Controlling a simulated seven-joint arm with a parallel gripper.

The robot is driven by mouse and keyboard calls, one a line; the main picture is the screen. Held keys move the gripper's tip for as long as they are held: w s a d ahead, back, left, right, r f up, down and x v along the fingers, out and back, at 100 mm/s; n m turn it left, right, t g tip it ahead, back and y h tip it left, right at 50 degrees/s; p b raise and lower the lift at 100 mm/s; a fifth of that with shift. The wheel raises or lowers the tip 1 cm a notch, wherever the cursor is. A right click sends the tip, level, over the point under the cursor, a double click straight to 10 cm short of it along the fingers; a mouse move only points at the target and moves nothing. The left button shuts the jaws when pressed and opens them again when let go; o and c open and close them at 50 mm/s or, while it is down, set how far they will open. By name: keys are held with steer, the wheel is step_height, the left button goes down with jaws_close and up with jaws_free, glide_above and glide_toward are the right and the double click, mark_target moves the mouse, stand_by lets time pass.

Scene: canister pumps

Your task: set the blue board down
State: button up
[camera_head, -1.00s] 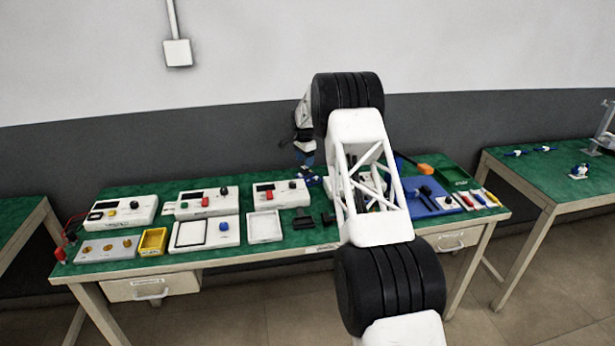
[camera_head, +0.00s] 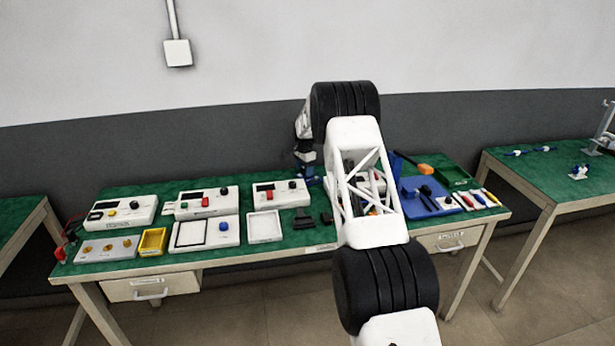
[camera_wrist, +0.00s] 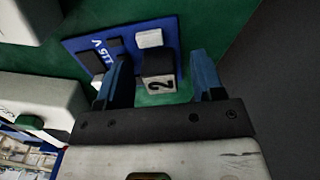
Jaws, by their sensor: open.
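The blue board (camera_wrist: 112,35), marked "5TT V" in white, shows in the wrist view and appears to lie on the green table top. Dark blocks and a white block sit on it. In the head view my gripper (camera_head: 305,165) is low over the back of the table. The board cannot be made out clearly there.
White instrument boxes (camera_head: 205,203) and a yellow tray (camera_head: 153,242) fill the table's left side. In the wrist view, a white box (camera_wrist: 40,95) is close on the left.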

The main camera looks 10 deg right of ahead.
steer(key=shift+c, duration=0.3)
steer(key=c, duration=1)
steer(key=shift+r, duration=0.2)
steer(key=shift+c, duration=0.2)
steer(key=shift+r, duration=4.85)
